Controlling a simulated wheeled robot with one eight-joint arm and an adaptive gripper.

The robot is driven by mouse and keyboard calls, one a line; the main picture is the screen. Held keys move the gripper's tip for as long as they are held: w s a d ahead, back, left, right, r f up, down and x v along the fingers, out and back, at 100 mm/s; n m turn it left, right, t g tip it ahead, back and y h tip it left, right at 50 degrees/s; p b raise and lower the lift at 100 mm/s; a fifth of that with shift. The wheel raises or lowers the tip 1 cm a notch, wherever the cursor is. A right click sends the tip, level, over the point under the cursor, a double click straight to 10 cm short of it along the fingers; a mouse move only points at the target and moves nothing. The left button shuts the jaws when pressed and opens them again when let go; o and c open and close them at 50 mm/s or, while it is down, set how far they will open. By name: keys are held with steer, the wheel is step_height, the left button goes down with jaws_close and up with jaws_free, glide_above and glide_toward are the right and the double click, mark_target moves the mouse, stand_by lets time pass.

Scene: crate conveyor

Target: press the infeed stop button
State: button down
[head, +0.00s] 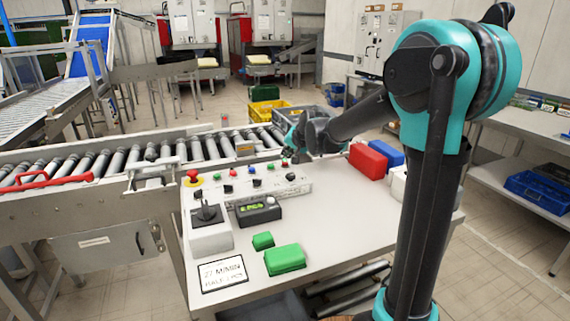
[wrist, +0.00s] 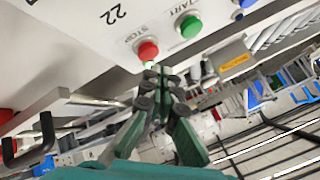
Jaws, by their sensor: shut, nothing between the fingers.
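In the wrist view a red button (wrist: 148,51) labelled STOP sits on the white panel beside a green button (wrist: 190,27) labelled START. My gripper (wrist: 155,72) is shut and empty, its fingertips just below the red button in the picture; I cannot tell whether they touch it. In the head view my gripper (head: 290,152) is over the right end of the control panel (head: 215,188), which carries several small coloured buttons. Their labels are too small there to tell which is the infeed stop.
A red and yellow emergency stop (head: 193,176) is at the panel's left end. A joystick box (head: 209,238), a small display box (head: 258,212) and green blocks (head: 285,260) are on the table. Red (head: 368,161) and blue boxes stand right. A roller conveyor (head: 130,158) runs behind.

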mark_target(286, 163)
steer(key=shift+f, duration=0.1)
steer(key=shift+f, duration=0.35)
steer(key=shift+f, duration=0.45)
stand_by(0.9)
steer(key=shift+r, duration=0.9)
steer(key=shift+r, duration=2.5)
